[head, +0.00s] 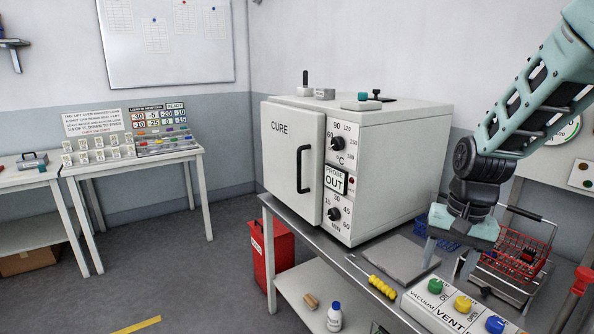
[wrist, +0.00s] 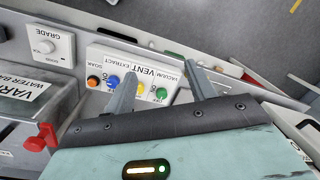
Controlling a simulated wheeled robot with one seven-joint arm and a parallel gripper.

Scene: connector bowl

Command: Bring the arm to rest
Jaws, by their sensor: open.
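My arm (head: 535,90) comes in from the upper right of the head view and hangs down over the right end of the bench. My gripper (head: 449,258) points downward there, above and behind the vent control panel (head: 450,310). Its two fingers stand apart with nothing between them. In the wrist view my gripper (wrist: 160,73) is also open and empty, with the panel (wrist: 125,65) and its coloured knobs beyond the fingers. I cannot tell the exact height of the fingertips above the bench.
The CURE oven (head: 350,170) stands left of my gripper, its door shut. A grey plate (head: 400,258) and a yellow-handled tool (head: 380,287) lie in front of it. A red wire basket (head: 520,255) is close on the right. Open floor (head: 190,270) lies left of the bench.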

